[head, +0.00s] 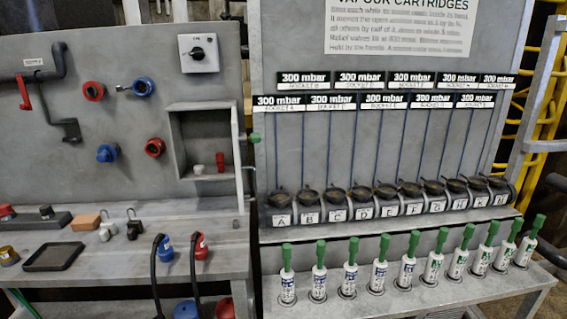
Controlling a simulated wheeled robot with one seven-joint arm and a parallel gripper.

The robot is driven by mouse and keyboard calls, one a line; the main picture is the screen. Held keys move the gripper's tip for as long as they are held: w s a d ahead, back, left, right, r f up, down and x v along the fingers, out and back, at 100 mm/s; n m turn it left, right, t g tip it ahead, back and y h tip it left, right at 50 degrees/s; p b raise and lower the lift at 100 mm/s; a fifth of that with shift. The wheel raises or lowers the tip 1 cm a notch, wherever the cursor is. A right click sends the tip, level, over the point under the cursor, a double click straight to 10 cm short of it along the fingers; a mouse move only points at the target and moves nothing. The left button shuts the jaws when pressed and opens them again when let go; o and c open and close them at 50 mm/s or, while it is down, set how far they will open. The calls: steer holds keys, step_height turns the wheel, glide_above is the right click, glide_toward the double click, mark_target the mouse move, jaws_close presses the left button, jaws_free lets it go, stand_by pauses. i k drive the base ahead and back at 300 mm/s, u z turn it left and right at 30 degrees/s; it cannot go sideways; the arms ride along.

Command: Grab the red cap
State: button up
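Several red things in the head view could be the red cap, and I cannot tell for certain which one it is. A round red fitting (154,147) sits on the grey upright panel, right of a blue round fitting (107,153). A red ring-shaped fitting (94,91) is higher on the panel, left of a blue valve (142,87). A small red piece (220,162) stands upright in the recessed box, beside a small white piece (199,169). My gripper is not in view.
The grey bench (200,262) holds a black tray (53,257), an orange block (86,222) and blue and red hose ends (201,246). A red lever (23,92) sticks out at left. Several green-topped cartridges (319,272) stand on a right-hand shelf.

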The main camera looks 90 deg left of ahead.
mark_target(220, 157)
steer(key=i, duration=2.6)
steer(key=u, duration=4.3)
steer(key=i, duration=1)
steer(key=u, duration=0.05)
